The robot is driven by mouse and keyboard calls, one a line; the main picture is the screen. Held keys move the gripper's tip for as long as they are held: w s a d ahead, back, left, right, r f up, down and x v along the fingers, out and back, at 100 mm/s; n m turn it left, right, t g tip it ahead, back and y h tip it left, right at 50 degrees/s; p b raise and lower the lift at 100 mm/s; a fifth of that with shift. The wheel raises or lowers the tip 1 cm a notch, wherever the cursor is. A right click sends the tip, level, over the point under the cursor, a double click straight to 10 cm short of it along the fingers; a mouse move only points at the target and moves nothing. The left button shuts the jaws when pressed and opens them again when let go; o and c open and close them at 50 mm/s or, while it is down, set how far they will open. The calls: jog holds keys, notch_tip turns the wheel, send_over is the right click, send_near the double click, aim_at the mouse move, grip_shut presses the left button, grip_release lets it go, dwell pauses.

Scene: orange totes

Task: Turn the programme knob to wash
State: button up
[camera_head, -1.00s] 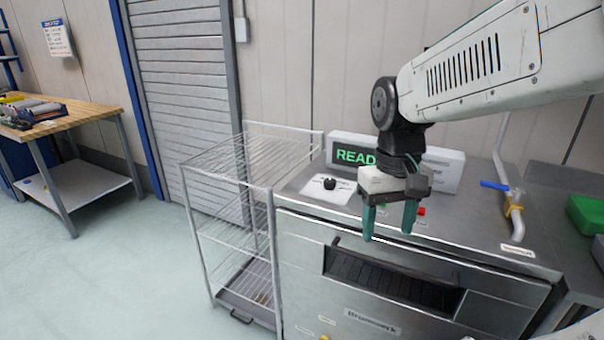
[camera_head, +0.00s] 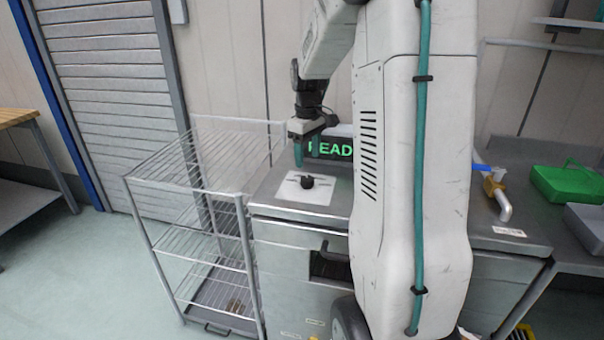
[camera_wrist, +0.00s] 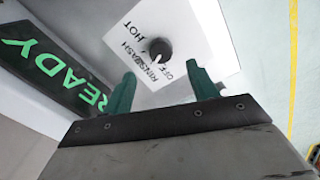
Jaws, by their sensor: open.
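The black programme knob (camera_head: 307,182) sits on a white label plate (camera_head: 290,196) on top of the steel machine. My gripper (camera_head: 306,155) is above and behind the knob in the head view, fingers pointing down. In the wrist view my gripper (camera_wrist: 164,90) has its two green fingers apart, empty, with the knob beyond their tips and not touched.
A display (camera_head: 330,147) reading READY stands behind the plate, close to my gripper. A wire rack (camera_head: 190,165) stands left of the machine. A tap with a blue handle (camera_head: 496,190) and a green box (camera_head: 565,184) are at the right. My arm hides the machine's middle.

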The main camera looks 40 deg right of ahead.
aim_at(307, 178)
notch_tip(307, 178, down, 7)
jog(key=shift+a+r, duration=0.1)
dwell(0.3)
jog(key=c, duration=1)
